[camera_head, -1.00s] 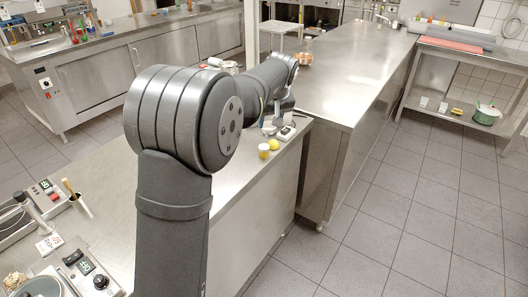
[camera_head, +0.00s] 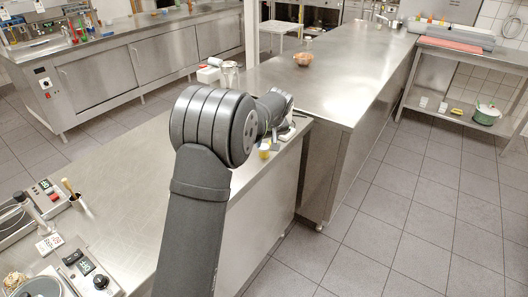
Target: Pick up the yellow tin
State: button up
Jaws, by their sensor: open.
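The yellow tin (camera_head: 264,152) stands upright near the right edge of the steel counter (camera_head: 125,165), at the far end. It looks small, with a pale lower part. My gripper (camera_head: 273,141) points down just above and behind it in the picture. The gripper is small and partly hidden by my arm; its jaws are open and nothing shows held in them. The exact gap between the jaws and the tin cannot be told.
A scale-like device (camera_head: 287,133) sits close behind my gripper. A glass jar (camera_head: 229,74) and a copper bowl (camera_head: 303,59) stand farther back. Control boxes (camera_head: 90,272) and a cup with a brush (camera_head: 75,198) are at the near left. The counter's middle is clear.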

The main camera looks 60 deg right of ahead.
aim_at(264, 147)
jog(key=x, duration=0.5)
jog(key=c, duration=0.6)
jog(key=shift+r, duration=0.1)
